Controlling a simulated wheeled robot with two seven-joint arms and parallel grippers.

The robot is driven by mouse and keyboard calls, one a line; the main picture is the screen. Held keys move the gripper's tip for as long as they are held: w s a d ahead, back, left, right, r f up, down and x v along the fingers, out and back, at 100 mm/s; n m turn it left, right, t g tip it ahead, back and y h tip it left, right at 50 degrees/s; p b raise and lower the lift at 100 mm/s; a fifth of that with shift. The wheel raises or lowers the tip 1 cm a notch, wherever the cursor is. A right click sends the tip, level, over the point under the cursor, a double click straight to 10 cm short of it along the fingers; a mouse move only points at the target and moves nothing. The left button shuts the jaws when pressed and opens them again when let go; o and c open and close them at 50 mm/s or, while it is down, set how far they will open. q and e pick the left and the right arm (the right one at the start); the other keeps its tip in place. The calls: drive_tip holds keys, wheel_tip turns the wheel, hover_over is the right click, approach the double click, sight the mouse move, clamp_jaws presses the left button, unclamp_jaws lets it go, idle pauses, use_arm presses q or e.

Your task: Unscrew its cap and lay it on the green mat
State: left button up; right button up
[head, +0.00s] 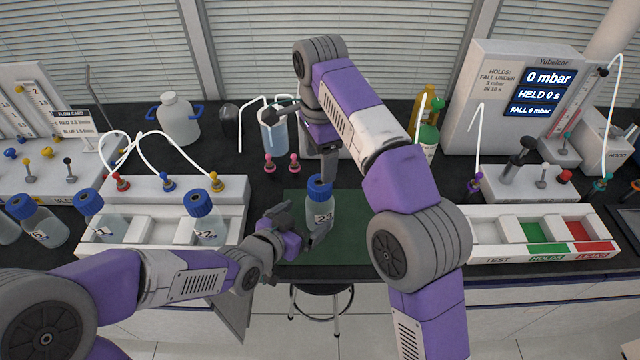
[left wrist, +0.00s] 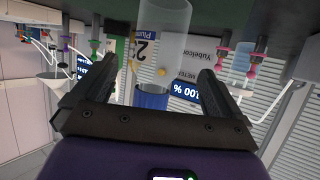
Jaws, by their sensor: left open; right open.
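A clear bottle (head: 321,215) with a blue screw cap (head: 319,186) and a number label stands upright on the green mat (head: 342,248). My left gripper (head: 305,224) is open, low beside the bottle, with a finger toward either side of its body. In the left wrist view, which is upside down, the bottle (left wrist: 165,35) and its blue cap (left wrist: 152,96) show between the spread fingers (left wrist: 148,88). I cannot tell whether they touch it. My right gripper (head: 328,172) is open, pointing down just above the cap. Its fingers are seen nearly edge-on.
A white rack (head: 150,262) at left holds bottles with blue caps; others stand farther left. A tray (head: 490,262) with green and red compartments lies right, below a pressure display (head: 548,92). Pink valves (head: 294,163) and a beaker (head: 273,135) stand behind the mat.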

sight(320, 207)
use_arm(q)
drive_tip(key=shift+w+d, duration=0.1)
drive_tip(key=shift+w, duration=0.1)
use_arm(e)
drive_tip(key=shift+r, duration=0.2)
use_arm(q)
drive_tip(key=shift+w+d, duration=0.1)
drive_tip(key=shift+d, duration=0.05)
use_arm(e)
drive_tip(key=shift+s, duration=0.15)
use_arm(q)
drive_tip(key=shift+x, duration=3.2)
use_arm(e)
drive_tip(key=shift+s, duration=0.1)
use_arm(q)
drive_tip(key=c, duration=1.8)
clamp_jaws()
use_arm(e)
drive_tip(key=shift+f+n, duration=0.2)
drive_tip(key=shift+n, duration=0.8)
use_arm(q)
drive_tip(key=shift+d, duration=0.1)
use_arm(e)
drive_tip(key=shift+r+n, duration=0.15)
drive_tip(key=shift+n, duration=1.05)
drive_tip(key=shift+f, duration=3.95)
